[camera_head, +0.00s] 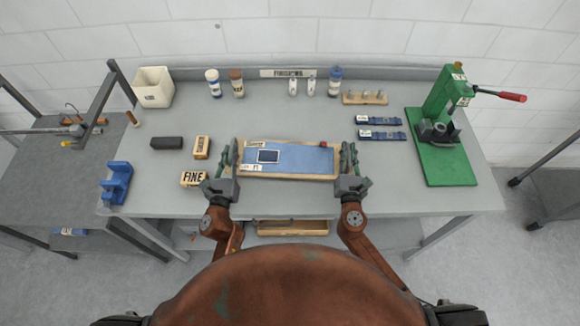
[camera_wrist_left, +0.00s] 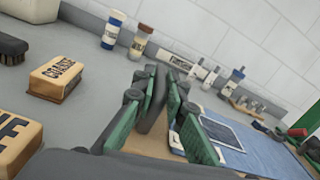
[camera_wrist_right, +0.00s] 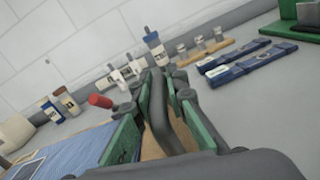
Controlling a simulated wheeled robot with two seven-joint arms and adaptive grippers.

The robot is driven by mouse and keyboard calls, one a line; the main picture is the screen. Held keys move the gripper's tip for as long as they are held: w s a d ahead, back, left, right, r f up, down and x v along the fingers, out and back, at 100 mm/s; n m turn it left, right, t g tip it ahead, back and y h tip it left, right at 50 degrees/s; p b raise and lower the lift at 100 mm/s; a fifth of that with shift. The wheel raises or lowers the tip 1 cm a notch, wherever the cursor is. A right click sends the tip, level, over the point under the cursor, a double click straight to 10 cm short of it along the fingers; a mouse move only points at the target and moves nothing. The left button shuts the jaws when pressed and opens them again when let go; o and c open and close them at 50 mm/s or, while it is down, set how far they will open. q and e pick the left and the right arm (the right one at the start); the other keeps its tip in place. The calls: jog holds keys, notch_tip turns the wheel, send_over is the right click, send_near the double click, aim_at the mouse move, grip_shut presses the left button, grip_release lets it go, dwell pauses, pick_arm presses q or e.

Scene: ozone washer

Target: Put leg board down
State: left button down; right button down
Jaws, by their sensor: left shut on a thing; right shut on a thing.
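My right gripper (camera_head: 349,160) is shut on the right-end handle, which shows in the right wrist view (camera_wrist_right: 160,110). The fingers partly hide both handles.
A box marked FINE (camera_head: 193,179), another block (camera_head: 202,147) and a dark brush (camera_head: 167,143) lie left of the board. Blue tools (camera_head: 382,135) and a green press (camera_head: 440,130) stand right. Bottles (camera_head: 237,84) line the back. Bare bench (camera_head: 390,180) lies right of the board.

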pick_arm(q)
jog(key=shift+a+r, duration=0.1)
jog(key=shift+r, duration=0.05)
pick_arm(e)
jog(key=shift+s+r, duration=0.1)
jog(key=shift+r, duration=0.05)
